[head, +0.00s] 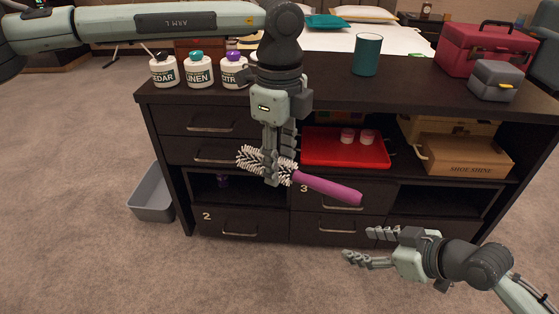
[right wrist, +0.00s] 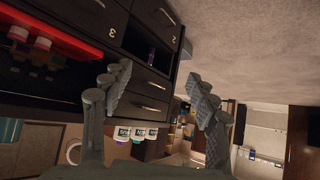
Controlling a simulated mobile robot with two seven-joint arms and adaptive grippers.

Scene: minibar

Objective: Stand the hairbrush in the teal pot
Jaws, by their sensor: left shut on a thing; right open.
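The hairbrush has a purple handle (head: 328,187) and a white bristled head (head: 252,160). My left gripper (head: 278,178) points down and is shut on the hairbrush near the bristles, in front of the cabinet. The brush lies nearly level, its handle pointing right and slightly down. The teal pot (head: 367,55) stands upright on the cabinet top, right of and above my left gripper in the head view. My right gripper (head: 357,246) is open and empty at lower right. Its open fingers also show in the right wrist view (right wrist: 160,95).
Several labelled bottles (head: 199,72) stand at the cabinet's left end. A red toolbox (head: 484,47) and a grey box (head: 497,80) stand at the right. A red tray (head: 345,158) and a shoe-shine box (head: 467,157) sit on the shelf below. The top around the pot is clear.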

